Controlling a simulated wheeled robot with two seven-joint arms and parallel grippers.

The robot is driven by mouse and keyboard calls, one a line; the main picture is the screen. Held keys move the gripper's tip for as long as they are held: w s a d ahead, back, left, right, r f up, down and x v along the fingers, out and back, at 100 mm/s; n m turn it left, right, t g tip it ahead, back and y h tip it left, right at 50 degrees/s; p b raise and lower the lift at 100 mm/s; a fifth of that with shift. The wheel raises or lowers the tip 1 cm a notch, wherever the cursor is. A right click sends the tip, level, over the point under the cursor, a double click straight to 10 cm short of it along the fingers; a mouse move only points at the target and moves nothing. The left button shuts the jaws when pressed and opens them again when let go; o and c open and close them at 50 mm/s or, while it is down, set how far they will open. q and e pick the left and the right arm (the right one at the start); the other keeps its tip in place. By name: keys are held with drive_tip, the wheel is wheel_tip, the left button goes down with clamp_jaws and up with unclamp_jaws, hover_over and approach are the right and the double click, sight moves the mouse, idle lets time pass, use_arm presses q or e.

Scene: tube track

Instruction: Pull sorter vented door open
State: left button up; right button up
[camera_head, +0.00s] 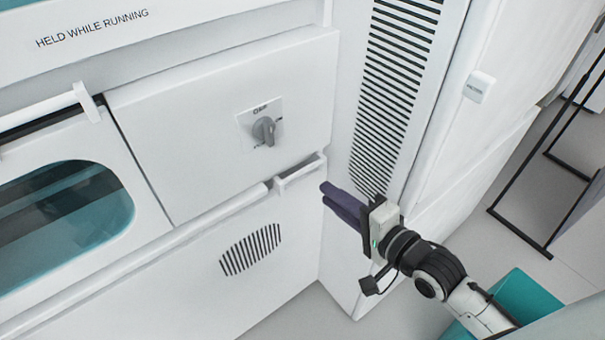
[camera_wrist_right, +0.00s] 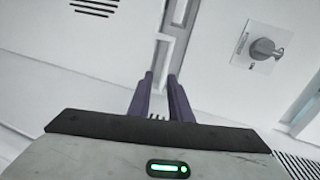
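The vented door (camera_head: 200,285) is a white lower panel with an oval slotted vent (camera_head: 250,249). It looks shut, flush with the cabinet front. Its long white handle (camera_head: 295,176) runs along its top edge; the handle's right end also shows in the right wrist view (camera_wrist_right: 162,62). My right gripper (camera_head: 324,193) has dark purple fingers and points left at that handle end, a short way from it. In the right wrist view the fingers (camera_wrist_right: 161,77) are parted with nothing held between them, and the handle end lies just ahead. My left gripper is not in view.
A grey rotary knob (camera_head: 264,130) sits on the panel above the handle. A tall slotted vent column (camera_head: 385,90) stands just behind my right gripper. A teal-windowed panel (camera_head: 60,220) is at left. A black metal frame (camera_head: 520,232) stands on open floor at right.

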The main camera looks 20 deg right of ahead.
sight(303, 170)
drive_tip(key=shift+m, duration=0.4)
drive_tip(key=x, duration=0.3)
drive_tip(key=r+b+x, duration=0.1)
drive_tip(key=x, duration=0.6)
drive_tip(key=shift+w+r, duration=0.1)
drive_tip(key=shift+w, duration=0.35)
clamp_jaws()
